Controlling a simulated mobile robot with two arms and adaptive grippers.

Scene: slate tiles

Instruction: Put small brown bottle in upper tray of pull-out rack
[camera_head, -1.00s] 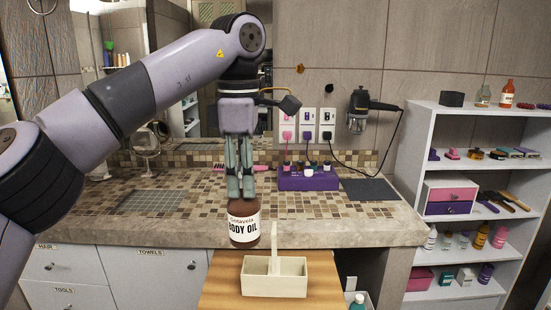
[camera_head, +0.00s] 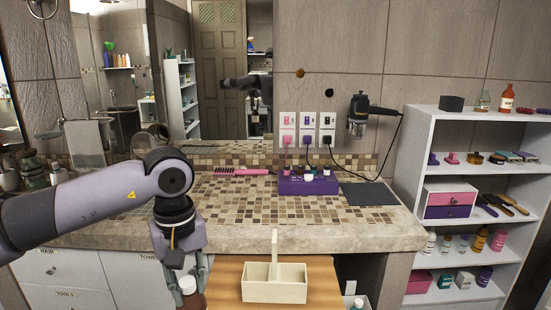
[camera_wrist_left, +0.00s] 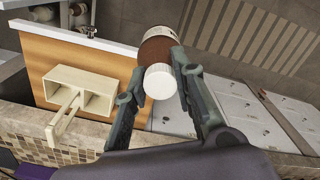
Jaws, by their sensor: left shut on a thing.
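My left gripper (camera_head: 190,270) is shut on a brown bottle (camera_head: 193,301) with a white cap, low in front of the counter and left of the wooden board. In the left wrist view the bottle (camera_wrist_left: 155,48) lies between the fingertips (camera_wrist_left: 156,62), cap towards the camera. Its lower end is cut off in the head view. The wooden board (camera_head: 228,288) stands out below the counter with a cream two-compartment caddy (camera_head: 275,290) on it; the caddy looks empty. I cannot tell which part is the rack's upper tray. My right gripper is out of view.
Right of the board, a pale container holds a teal-capped bottle (camera_head: 357,303). The tiled counter (camera_head: 240,200) carries a purple organizer (camera_head: 308,186), a pink brush (camera_head: 240,171) and a dark mat (camera_head: 369,193). White drawers (camera_head: 55,270) are below left; a white shelf unit (camera_head: 415,200) is right.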

